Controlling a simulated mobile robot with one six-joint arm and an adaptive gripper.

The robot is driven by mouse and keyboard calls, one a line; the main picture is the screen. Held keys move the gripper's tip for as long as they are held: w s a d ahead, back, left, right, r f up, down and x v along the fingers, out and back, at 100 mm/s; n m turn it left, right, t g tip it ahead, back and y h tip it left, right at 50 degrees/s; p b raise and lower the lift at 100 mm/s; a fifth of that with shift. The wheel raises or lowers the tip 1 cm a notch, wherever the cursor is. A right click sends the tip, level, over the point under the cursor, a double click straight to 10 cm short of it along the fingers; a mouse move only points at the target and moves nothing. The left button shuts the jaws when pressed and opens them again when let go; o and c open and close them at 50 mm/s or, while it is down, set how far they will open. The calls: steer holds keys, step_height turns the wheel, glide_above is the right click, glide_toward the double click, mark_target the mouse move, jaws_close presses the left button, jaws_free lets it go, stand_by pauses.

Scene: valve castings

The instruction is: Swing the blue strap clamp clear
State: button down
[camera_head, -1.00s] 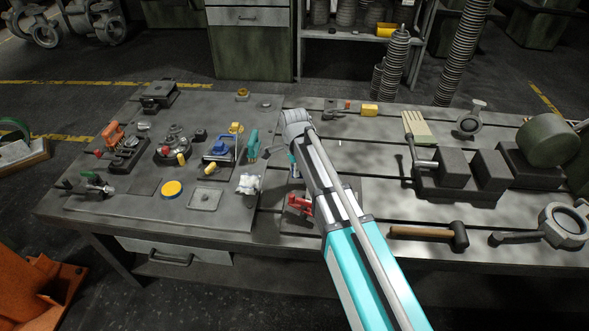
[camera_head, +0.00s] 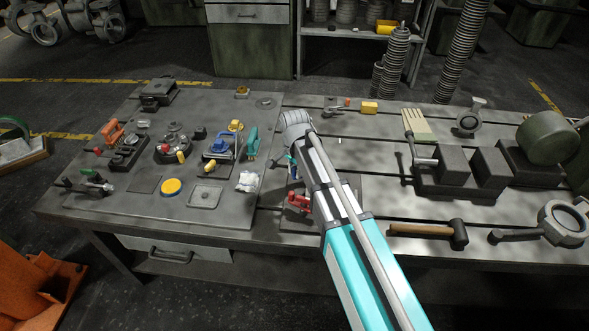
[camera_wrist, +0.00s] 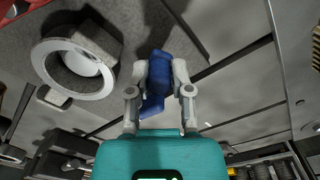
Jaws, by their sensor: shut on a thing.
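The blue strap clamp (camera_wrist: 158,75) shows in the wrist view as a blue piece between my fingers, with a narrower part angling down to the left. My gripper (camera_wrist: 160,80) is shut on it, a pale finger on each side. In the head view, a small patch of blue (camera_head: 293,166) shows at my gripper (camera_head: 292,172), low over the slotted table. My wrist and arm hide most of the clamp there, so whether it touches the table cannot be told.
A grey ring-shaped casting (camera_wrist: 75,68) is left of the clamp in the wrist view. A red clamp (camera_head: 299,202) sits close beside my arm. Small fixtures, including a blue-framed one (camera_head: 219,149), crowd the left plate. Grey blocks (camera_head: 453,167) and a mallet (camera_head: 430,230) lie to the right.

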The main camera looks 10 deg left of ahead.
stand_by(0.3)
steer(key=c, duration=0.5)
jaws_free()
steer(key=shift+c, duration=0.2)
steer(key=shift+w+m, duration=0.15)
steer(key=shift+m, duration=0.25)
steer(key=m, duration=0.1)
steer(key=w+m, duration=0.1)
steer(key=m, duration=0.2)
steer(key=shift+w+a, duration=0.25)
steer(key=shift+a, duration=0.1)
step_height(320, 180, up, 14)
steer(key=p, duration=1.4)
steer(key=s+d+f+n+b, duration=0.1)
steer(key=s+d+n, duration=0.2)
steer(key=d, duration=0.7)
steer(key=s+d+n, duration=0.2)
steer(key=d+n, duration=0.1)
steer(key=d, duration=0.7)
steer(key=s+d+f+n+b, duration=0.1)
steer(key=s+d+n, duration=0.1)
steer(key=d, duration=0.7)
steer(key=shift+s+d+f+n+b, duration=0.3)
steer(key=shift+s+d+f+n, duration=0.1)
steer(key=shift+s, duration=0.45)
